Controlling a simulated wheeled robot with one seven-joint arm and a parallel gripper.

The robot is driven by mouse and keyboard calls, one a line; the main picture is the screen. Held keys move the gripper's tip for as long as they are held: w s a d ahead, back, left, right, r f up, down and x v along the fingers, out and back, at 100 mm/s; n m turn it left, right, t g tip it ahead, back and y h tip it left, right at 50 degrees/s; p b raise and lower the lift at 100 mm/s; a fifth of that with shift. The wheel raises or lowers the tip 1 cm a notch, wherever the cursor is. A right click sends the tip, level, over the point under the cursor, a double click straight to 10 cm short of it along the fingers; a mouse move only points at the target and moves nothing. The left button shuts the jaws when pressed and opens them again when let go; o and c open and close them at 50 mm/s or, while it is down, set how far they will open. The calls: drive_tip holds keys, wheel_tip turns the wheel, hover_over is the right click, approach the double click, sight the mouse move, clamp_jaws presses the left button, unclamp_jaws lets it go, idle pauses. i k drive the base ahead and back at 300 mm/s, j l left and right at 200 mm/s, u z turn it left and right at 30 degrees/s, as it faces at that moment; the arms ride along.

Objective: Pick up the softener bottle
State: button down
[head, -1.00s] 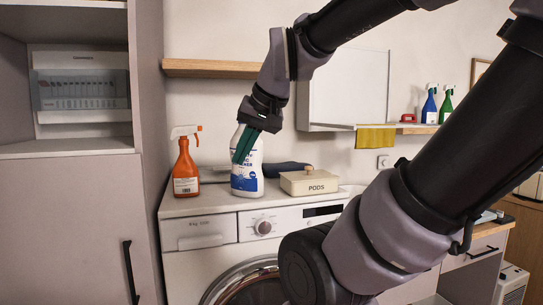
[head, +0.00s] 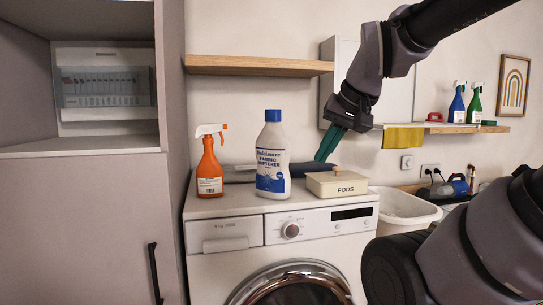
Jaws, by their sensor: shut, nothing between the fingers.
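The softener bottle (head: 272,160) is white with a blue cap and a blue printed label reading fabric softener. It stands upright on top of the washing machine (head: 230,203), between an orange spray bottle and a pods box. My gripper (head: 323,158) has green fingers that point down and to the left. It is to the right of the bottle, above the pods box, and apart from the bottle. The fingers are shut together with nothing between them.
The orange spray bottle (head: 209,165) stands left of the softener. The cream pods box (head: 336,184) stands to its right, with a dark object (head: 312,169) behind. A wooden shelf (head: 260,66) hangs above. A white basket (head: 402,208) is right of the machine.

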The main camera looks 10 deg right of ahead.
sight(273, 144)
drive_tip(key=k+l+u, duration=0.15)
drive_tip(key=l, duration=0.2)
drive_tip(key=k+l+u, duration=0.15)
drive_tip(key=l, duration=0.2)
drive_tip(key=k+l+u, duration=0.2)
drive_tip(key=l, duration=0.15)
drive_tip(key=l+u, duration=0.15)
drive_tip(key=l, duration=0.2)
drive_tip(key=k+j, duration=0.05)
drive_tip(key=k, duration=0.05)
